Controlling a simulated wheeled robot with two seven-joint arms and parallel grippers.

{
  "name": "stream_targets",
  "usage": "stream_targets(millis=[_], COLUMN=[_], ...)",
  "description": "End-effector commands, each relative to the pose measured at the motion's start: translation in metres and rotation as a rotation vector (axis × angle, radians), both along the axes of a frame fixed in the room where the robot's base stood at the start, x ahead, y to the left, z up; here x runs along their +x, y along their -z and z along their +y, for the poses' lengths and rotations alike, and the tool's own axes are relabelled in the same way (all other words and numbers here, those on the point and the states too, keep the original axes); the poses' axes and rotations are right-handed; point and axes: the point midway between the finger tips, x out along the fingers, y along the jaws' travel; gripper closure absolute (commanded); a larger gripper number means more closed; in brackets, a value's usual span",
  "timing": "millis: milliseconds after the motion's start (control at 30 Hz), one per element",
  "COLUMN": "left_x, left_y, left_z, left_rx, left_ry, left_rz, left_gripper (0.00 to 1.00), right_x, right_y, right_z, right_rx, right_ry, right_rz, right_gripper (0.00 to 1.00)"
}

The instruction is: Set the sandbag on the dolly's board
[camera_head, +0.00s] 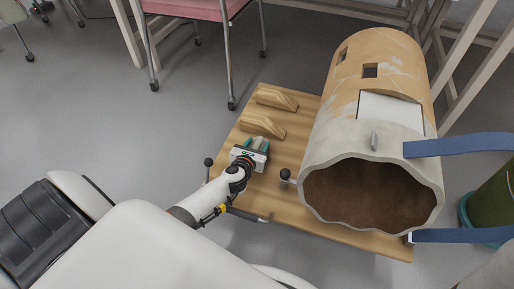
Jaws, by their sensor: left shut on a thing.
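The dolly's board (225,180) is a light wooden slab lying low over the grey floor, in the middle of the head view. My left gripper (258,144), with teal fingertips, is over the board's left part. It is shut on a small greyish thing, which looks to be the sandbag (258,142). The gripper hides most of it, and I cannot tell whether it touches the board. My right gripper is not in view.
Two wooden wedges (263,124) (277,97) sit beyond my gripper. Black-knobbed posts (285,174) (208,162) stand nearby. Blue straps (455,145) reach in from the right. A pink chair (200,12) stands behind.

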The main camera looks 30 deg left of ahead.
Motion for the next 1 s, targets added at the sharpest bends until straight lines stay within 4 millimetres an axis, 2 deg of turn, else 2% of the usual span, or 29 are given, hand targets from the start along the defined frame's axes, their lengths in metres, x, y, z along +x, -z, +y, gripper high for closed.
stream_targets(millis=[300, 333, 433, 800, 867, 1000], left_x=[0.001, 0.0, 0.0, -0.001, -0.008, -0.031], left_y=[0.001, 0.002, 0.001, -0.003, -0.005, -0.014], left_z=[0.0, 0.0, 0.0, 0.0, -0.002, -0.007], left_rx=[0.001, 0.001, 0.0, 0.001, -0.001, -0.003], left_ry=[0.0, -0.001, 0.0, 0.0, 0.0, -0.002], left_rz=[-0.004, -0.001, 0.0, 0.001, 0.003, 0.005], left_gripper=[0.9, 0.47, 0.31, 0.29, 0.29, 0.29], right_x=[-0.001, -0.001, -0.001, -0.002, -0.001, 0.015], right_y=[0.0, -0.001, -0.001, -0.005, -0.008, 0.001], right_z=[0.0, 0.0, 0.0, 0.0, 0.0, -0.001], right_rx=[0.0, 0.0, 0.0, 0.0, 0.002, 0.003], right_ry=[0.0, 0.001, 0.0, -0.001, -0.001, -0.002], right_rz=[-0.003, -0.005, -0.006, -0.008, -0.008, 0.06], right_gripper=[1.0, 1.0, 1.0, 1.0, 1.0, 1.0])
